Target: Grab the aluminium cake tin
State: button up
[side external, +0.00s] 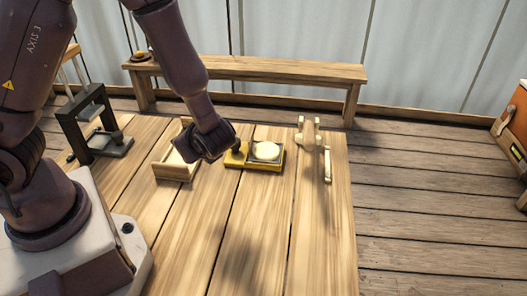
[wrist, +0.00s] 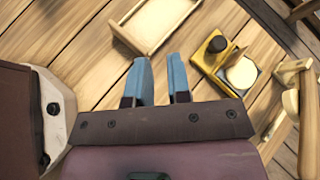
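I cannot make out an aluminium cake tin in either view. My gripper (wrist: 159,62) shows in the wrist view with two blue fingers apart, open, with only table planks seen between them. In the side view the wrist end of my arm hangs above the table, between a shallow wooden tray and a yellow-based device; the fingers cannot be made out there. The yellow device (side external: 236,159) carries a dark square plate with a pale round disc (side external: 266,151) on it. In the wrist view the device (wrist: 211,57) and disc (wrist: 242,73) lie to the right of the fingers.
The shallow wooden tray (side external: 162,172) also shows in the wrist view (wrist: 122,34). A dark frame-like press (side external: 78,133) stands left. A pale wooden hammer-like piece (side external: 327,165) lies right. A bench (side external: 255,70) stands behind the table. The table's front middle (side external: 270,235) is clear.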

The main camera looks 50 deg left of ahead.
jog(key=w+d+f+m+t, duration=0.1)
jog(key=w+f+m+t, duration=0.3)
jog(key=m, duration=0.3)
jog(key=m+t+h, duration=0.2)
jog(key=m+t, duration=0.2)
send_near(250, 140)
jog(key=shift+y, duration=0.3)
jog(key=x, duration=0.6)
jog(key=shift+w+d+r, duration=0.1)
jog(key=shift+w+r, duration=0.2)
jog(key=shift+r, duration=0.05)
jog(key=shift+s+f+x, duration=0.1)
jog(key=shift+f+x, duration=0.1)
jog(key=shift+x, duration=0.7)
jog(key=shift+s+f+x, duration=0.1)
jog(key=shift+f+x, duration=0.1)
jog(key=shift+x, duration=0.7)
jog(key=shift+s+f+x, duration=0.1)
jog(key=shift+f+x, duration=0.05)
jog(key=shift+x, duration=0.7)
jog(key=shift+d, duration=0.1)
grip_shut()
